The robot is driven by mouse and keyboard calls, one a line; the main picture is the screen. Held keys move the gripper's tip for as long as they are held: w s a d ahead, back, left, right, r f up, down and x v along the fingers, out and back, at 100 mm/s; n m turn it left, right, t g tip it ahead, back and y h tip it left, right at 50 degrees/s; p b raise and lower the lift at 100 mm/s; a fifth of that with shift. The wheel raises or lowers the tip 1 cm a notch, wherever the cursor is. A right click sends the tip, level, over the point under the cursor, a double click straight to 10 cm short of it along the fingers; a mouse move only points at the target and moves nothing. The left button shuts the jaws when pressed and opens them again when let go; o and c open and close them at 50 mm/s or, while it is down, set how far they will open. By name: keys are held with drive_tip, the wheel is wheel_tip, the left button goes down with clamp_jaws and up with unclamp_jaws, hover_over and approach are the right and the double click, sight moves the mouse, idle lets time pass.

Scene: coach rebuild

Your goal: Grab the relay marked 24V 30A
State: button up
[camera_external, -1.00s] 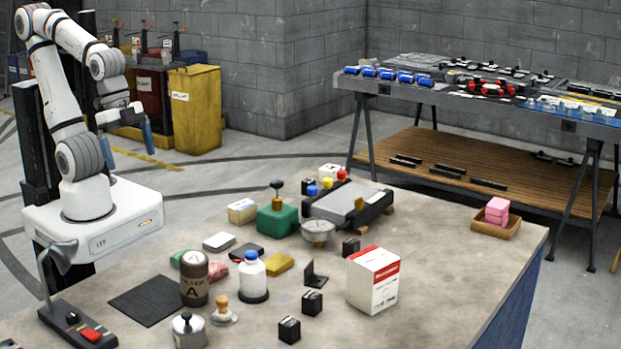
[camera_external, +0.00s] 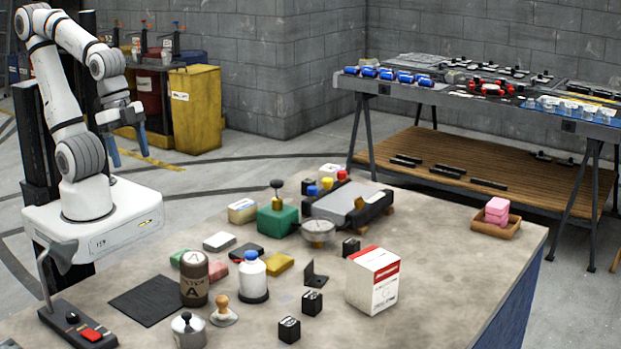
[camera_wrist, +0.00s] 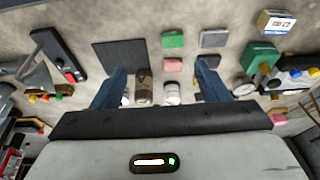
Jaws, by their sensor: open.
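My gripper (camera_external: 128,152) is open and empty, pointing down at the left, well above and away from the small black blocks. In the wrist view its two blue fingers (camera_wrist: 161,78) are spread apart. Several small black block-shaped parts with pale markings stand on the workbench. Two are near the front, one block (camera_external: 289,329) and another block (camera_external: 312,302) just behind it. A third block (camera_external: 351,247) stands behind the white and red box. Another dark block (camera_external: 307,186) is at the back. The markings are too small to read, so I cannot tell which is 24V 30A.
The workbench (camera_external: 450,232) carries a white and red box (camera_external: 373,280), a brown canister (camera_external: 194,279), a white bottle (camera_external: 252,277), a scale (camera_external: 347,205) and a black mat (camera_external: 146,300). A red-button control box (camera_external: 78,325) stands front left. The bench's right side has free room.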

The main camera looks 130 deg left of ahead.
drive_tip(key=shift+c, duration=1.3)
drive_tip(key=shift+w, duration=0.1)
drive_tip(key=shift+n+t, duration=0.3)
drive_tip(key=shift+t, duration=0.1)
drive_tip(key=w+a+f, duration=0.1)
drive_tip(key=w+f, duration=0.1)
drive_tip(key=w, duration=0.9)
drive_tip(key=w+a+f+b, duration=0.1)
drive_tip(key=w+f, duration=0.1)
drive_tip(key=w, duration=1)
drive_tip(key=w+a+f, duration=0.1)
drive_tip(key=w+f, duration=0.1)
drive_tip(key=w, duration=1)
drive_tip(key=shift+w+a+f+b, duration=0.1)
drive_tip(key=shift+w+f+b, duration=0.2)
drive_tip(key=shift+f, duration=0.1)
approach(311, 295)
wheel_tip(311, 295, down, 2)
drive_tip(key=shift+w+p+x, duration=0.2)
drive_tip(key=shift+p+x, duration=0.45)
drive_tip(key=shift+x, duration=1.45)
drive_tip(key=shift+w+p+x, duration=0.15)
drive_tip(key=shift+p+x, duration=0.5)
drive_tip(key=shift+x, duration=1.5)
drive_tip(key=shift+r, duration=0.15)
